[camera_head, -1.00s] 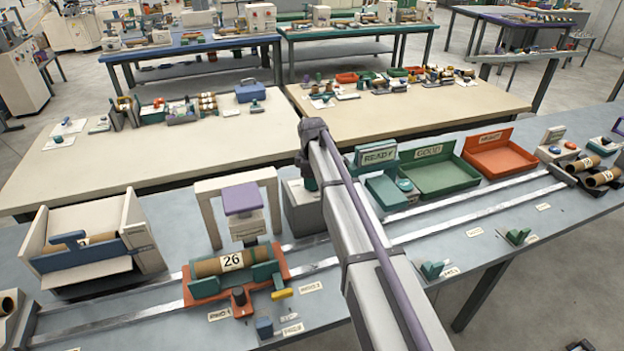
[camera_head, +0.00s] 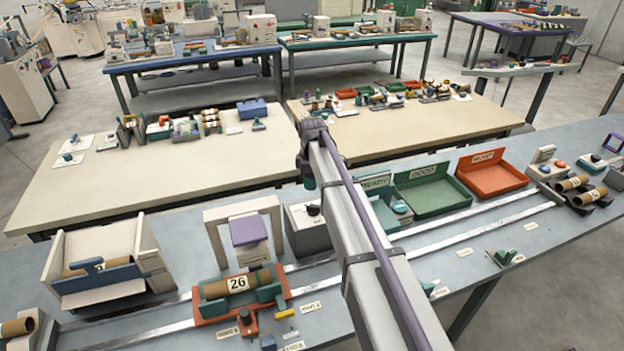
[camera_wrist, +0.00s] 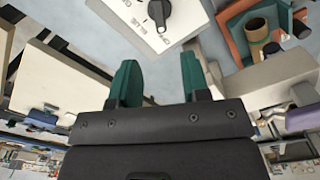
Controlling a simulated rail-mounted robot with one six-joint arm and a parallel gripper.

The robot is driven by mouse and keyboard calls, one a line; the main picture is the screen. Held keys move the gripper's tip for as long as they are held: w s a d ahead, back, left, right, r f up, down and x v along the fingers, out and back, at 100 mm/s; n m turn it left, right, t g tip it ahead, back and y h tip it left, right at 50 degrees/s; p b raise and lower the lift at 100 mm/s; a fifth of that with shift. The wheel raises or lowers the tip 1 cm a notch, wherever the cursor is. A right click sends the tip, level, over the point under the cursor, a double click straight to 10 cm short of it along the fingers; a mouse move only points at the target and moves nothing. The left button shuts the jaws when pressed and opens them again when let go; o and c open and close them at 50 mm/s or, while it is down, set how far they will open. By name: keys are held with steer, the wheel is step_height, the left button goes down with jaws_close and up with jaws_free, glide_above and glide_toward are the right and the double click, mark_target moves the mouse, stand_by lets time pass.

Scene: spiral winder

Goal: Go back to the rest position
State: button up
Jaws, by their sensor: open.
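My gripper (camera_wrist: 158,76) is open, its two teal fingers apart with nothing between them. In the wrist view the pale box (camera_wrist: 150,22) with a black knob lies beyond the fingertips, with a gap that I cannot judge. In the head view this box (camera_head: 306,232) stands just left of my arm, and my arm hides most of the gripper. The brown tube marked 26 (camera_head: 238,283) lies in the teal holders on the orange carriage (camera_head: 213,318), away from my gripper. The tube's open end (camera_wrist: 257,28) shows at the wrist view's upper right.
A white frame with a purple block (camera_head: 247,230) stands behind the carriage. A pale bin (camera_head: 100,250) holds a tube at left. A green tray (camera_head: 430,195) and a red tray (camera_head: 490,178) lie right of my arm. Metal rails (camera_head: 480,215) run along the bench.

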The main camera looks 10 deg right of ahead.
steer(key=s+f+m+b, duration=0.2)
steer(key=s+m, duration=0.5)
steer(key=s, duration=0.8)
steer(key=s+f+m+b, duration=0.3)
steer(key=s+m, duration=0.3)
steer(key=s, duration=1)
steer(key=shift+d+f+m, duration=0.25)
steer(key=shift+m, duration=0.15)
